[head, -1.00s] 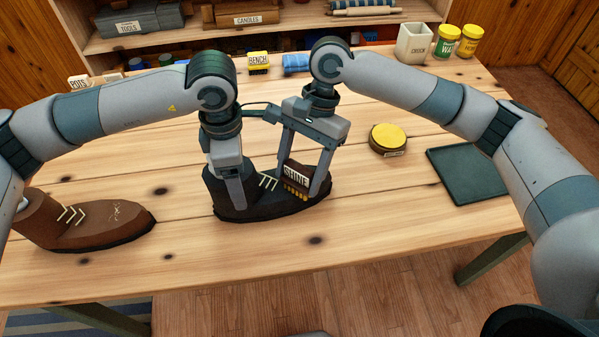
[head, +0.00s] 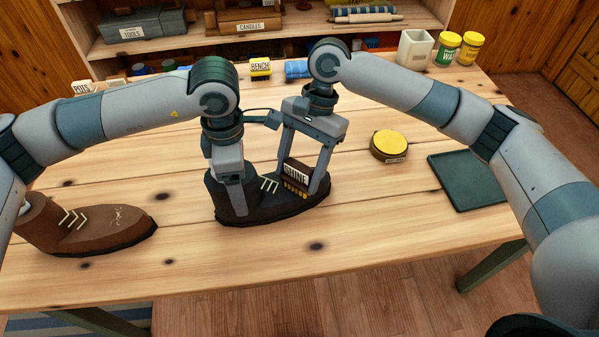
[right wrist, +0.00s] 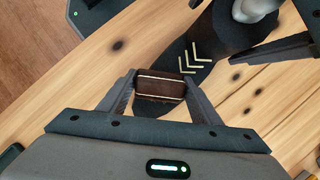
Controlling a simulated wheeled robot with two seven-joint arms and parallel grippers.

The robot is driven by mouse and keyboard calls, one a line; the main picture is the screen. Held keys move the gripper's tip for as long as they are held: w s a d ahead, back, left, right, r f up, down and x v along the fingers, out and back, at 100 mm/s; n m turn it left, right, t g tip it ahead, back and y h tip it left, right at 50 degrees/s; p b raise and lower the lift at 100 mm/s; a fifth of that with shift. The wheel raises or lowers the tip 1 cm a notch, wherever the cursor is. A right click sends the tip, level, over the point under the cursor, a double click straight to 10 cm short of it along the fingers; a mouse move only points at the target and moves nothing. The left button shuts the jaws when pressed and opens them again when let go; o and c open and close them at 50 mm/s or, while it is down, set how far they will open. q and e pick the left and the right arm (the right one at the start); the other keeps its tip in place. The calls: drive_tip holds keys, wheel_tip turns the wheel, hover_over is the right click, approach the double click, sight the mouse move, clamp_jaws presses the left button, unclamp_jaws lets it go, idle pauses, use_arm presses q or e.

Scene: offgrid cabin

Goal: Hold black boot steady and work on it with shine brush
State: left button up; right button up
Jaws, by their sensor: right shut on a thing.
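The black boot (head: 262,212) stands on the table with its toe to the right; it also shows in the right wrist view (right wrist: 199,72). My right gripper (head: 305,172) is shut on the shine brush (head: 296,173), a dark brown block with a SHINE label and yellowish bristles. The bristles face down at the boot's toe, beyond the laces; whether they touch is hard to tell. My left gripper (head: 238,195) is at the boot's shaft, with one finger against its near side. Its other finger is hidden in the head view, so its grip is unclear.
A brown boot (head: 100,230) stands at the left. A yellow-topped round tin (head: 389,146) and a dark tray (head: 472,180) lie to the right. A white cup (head: 414,48) and two yellow-lidded jars stand at the back right. The table's front is clear.

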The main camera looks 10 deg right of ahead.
drive_tip(key=shift+w+f, duration=0.1)
drive_tip(key=shift+w, duration=0.2)
drive_tip(key=shift+s, duration=0.1)
drive_tip(key=shift+s, duration=0.6)
drive_tip(key=shift+s, duration=0.1)
drive_tip(key=shift+s, duration=0.6)
